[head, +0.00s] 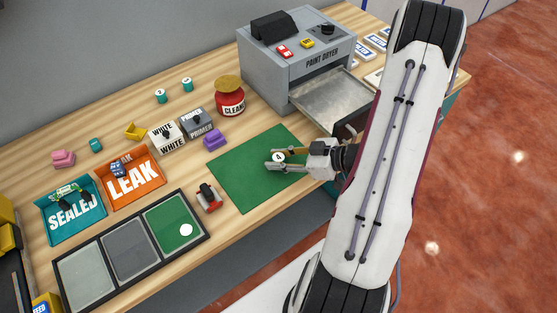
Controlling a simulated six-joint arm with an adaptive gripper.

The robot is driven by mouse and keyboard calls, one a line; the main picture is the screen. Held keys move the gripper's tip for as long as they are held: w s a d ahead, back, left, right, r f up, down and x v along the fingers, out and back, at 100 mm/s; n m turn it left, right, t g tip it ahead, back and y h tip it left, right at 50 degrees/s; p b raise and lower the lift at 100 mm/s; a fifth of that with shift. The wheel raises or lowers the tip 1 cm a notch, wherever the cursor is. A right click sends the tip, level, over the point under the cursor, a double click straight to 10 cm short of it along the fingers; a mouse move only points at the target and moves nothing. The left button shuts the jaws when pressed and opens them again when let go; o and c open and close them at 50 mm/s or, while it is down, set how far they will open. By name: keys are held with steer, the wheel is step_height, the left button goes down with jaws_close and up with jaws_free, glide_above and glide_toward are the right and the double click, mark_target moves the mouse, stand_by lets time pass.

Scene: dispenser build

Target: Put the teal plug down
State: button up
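My gripper (270,160) is low over the green mat (240,182), its fingers pointing left. A plug with a white round top marked 4 (278,157) sits between the fingers, which appear shut on it. Its side is mostly hidden, so I cannot clearly see its teal colour or whether it touches the mat. Two other teal plugs with white numbered tops, one at the left (160,96) and one at the right (187,85), stand at the back of the table. A teal piece (96,145) lies nearer the left.
The grey paint dryer (296,75) with its tray (325,103) stands behind my gripper. A red jar (230,100), primer box (196,123) and purple piece (215,139) stand left of it. Orange LEAK (151,192) and teal SEALED (88,230) trays lie left. The mat's left part is clear.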

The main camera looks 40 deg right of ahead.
mark_target(280, 155)
steer(key=shift+r, duration=0.1)
jaws_close()
steer(key=shift+r, duration=4.9)
steer(key=shift+d, duration=0.15)
steer(key=shift+w+d, duration=0.25)
steer(key=shift+d, duration=0.05)
steer(key=shift+w, duration=0.4)
steer(key=w+a+f+n+g+y, duration=0.1)
steer(key=w+a, duration=0.1)
steer(key=a, duration=0.4)
steer(key=w+a+f+n+g+y, duration=0.1)
steer(key=w+a, duration=0.2)
steer(key=a, duration=0.3)
steer(key=w+a+f+n+g+y, duration=0.1)
steer(key=w+a+n, duration=0.1)
steer(key=a, duration=0.4)
steer(key=shift+w+f, duration=0.35)
steer(key=shift+w, duration=0.2)
